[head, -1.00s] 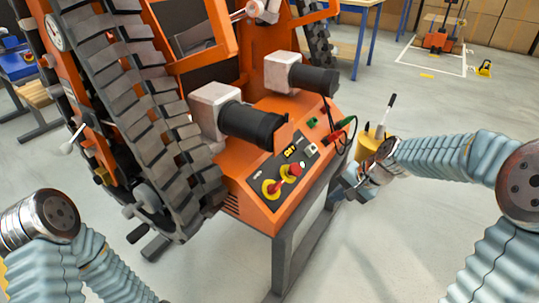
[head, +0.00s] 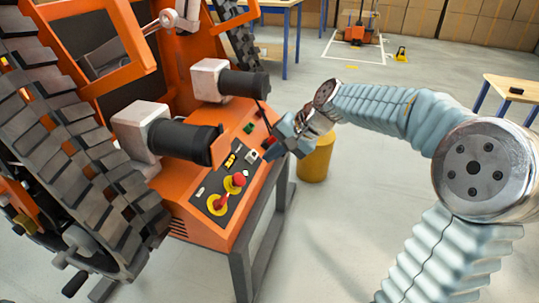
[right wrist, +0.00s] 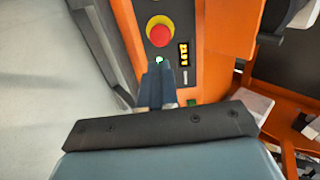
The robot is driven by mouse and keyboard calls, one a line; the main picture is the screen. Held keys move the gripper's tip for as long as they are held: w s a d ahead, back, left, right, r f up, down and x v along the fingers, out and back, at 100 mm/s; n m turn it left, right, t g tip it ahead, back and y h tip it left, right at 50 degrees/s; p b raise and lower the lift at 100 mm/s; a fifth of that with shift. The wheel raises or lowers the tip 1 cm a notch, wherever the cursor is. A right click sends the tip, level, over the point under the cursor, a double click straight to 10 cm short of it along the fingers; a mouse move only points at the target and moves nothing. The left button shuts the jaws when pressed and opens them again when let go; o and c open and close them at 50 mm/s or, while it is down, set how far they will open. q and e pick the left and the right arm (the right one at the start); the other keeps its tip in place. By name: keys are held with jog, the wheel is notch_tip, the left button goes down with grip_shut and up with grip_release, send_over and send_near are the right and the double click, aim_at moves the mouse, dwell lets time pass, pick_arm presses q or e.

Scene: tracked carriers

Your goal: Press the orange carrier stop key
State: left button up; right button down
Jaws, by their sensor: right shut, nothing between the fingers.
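The orange carrier (head: 186,213) has a dark sloped control panel on its front end. A red mushroom-shaped stop key (head: 239,179) on a yellow collar stands on the panel; it also shows in the right wrist view (right wrist: 159,32). Beside it is a second yellow ring with red on it (head: 217,204). My right gripper (head: 270,151) is shut and empty beside the panel's right edge. In the right wrist view its fingertips (right wrist: 157,80) lie just below a small lit green button, apart from the red key in the picture. My left gripper is out of view.
Two black cylinders (head: 185,140) on pale housings jut over the panel's far side. A small lit display (right wrist: 184,53) is beside the key. A yellow bin (head: 316,160) stands behind my right gripper.

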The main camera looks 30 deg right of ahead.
aim_at(240, 178)
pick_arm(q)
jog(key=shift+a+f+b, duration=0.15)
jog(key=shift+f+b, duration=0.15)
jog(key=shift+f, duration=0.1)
pick_arm(e)
jog(key=x, duration=1.1)
jog(key=shift+f, duration=0.1)
jog(key=shift+b+x, duration=0.5)
jog(key=shift+x, duration=0.5)
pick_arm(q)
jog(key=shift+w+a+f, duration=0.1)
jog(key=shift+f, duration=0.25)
